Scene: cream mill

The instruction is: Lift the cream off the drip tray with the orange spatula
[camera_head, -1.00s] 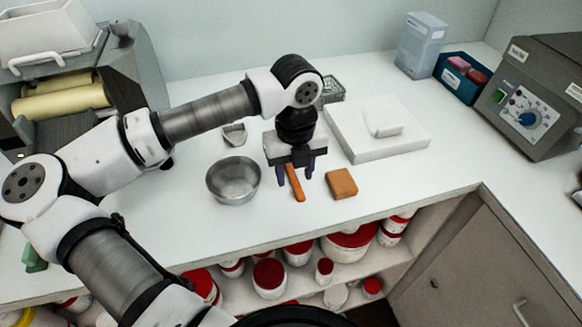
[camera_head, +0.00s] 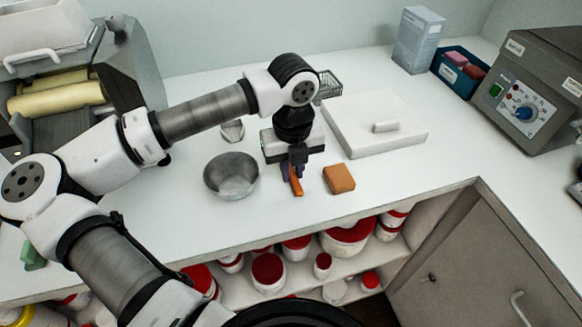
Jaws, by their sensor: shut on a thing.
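My gripper (camera_head: 293,172) points down over the white counter and is shut on the orange spatula (camera_head: 297,187). The spatula's orange end shows below the fingers; the rest of it is hidden by them. I cannot tell whether it touches the counter. A mill with cream-yellow rollers (camera_head: 58,98) stands at the far left, partly behind my arm. I cannot make out a drip tray or cream on it for certain.
A metal bowl (camera_head: 231,176) stands left of my gripper and an orange-brown block (camera_head: 339,179) right of it. A white slab (camera_head: 360,138) with a small white piece lies behind right. A control box (camera_head: 530,95) stands far right. The front counter strip is clear.

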